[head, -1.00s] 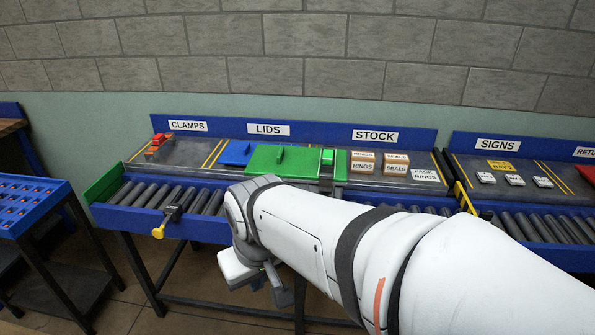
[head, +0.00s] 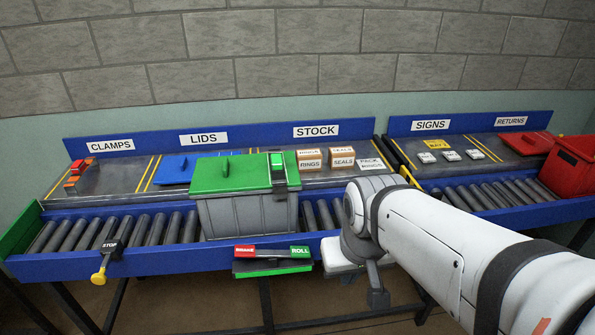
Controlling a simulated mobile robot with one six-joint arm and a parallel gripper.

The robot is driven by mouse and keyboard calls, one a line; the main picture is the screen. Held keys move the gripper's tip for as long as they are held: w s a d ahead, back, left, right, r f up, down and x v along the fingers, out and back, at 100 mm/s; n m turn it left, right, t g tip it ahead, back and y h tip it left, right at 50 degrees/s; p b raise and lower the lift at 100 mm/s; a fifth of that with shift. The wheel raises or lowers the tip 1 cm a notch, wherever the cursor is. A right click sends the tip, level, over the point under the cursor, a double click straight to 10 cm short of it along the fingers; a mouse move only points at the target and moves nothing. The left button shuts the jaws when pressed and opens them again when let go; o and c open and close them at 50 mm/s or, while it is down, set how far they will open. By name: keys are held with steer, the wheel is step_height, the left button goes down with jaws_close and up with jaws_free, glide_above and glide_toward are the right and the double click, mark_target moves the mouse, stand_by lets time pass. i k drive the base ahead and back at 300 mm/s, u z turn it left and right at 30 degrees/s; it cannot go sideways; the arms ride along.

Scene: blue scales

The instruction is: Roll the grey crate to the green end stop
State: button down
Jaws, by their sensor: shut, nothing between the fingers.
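The grey crate (head: 245,217) stands upright on the roller track, near its middle. A green lid (head: 228,174) covers it, and a dark clamp (head: 279,172) with a bright green top sits over the lid's right part. The green end stop (head: 22,228) is an upright plate at the track's far left end. Bare rollers (head: 150,229) lie between it and the crate. My gripper (head: 378,297) is shut and empty, to the right of the crate and in front of the track's blue front rail, apart from the crate.
A black STOP lever with a yellow handle (head: 104,257) is on the front rail, between crate and end stop. A red-and-green BRAKE/ROLL bar (head: 272,252) is on the rail below the crate. Boxes (head: 311,160) lie on the shelf behind. A red bin (head: 567,168) stands far right.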

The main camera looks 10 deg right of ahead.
mark_target(228, 216)
steer(key=u, duration=0.05)
steer(key=i, duration=1)
steer(key=z, duration=0.05)
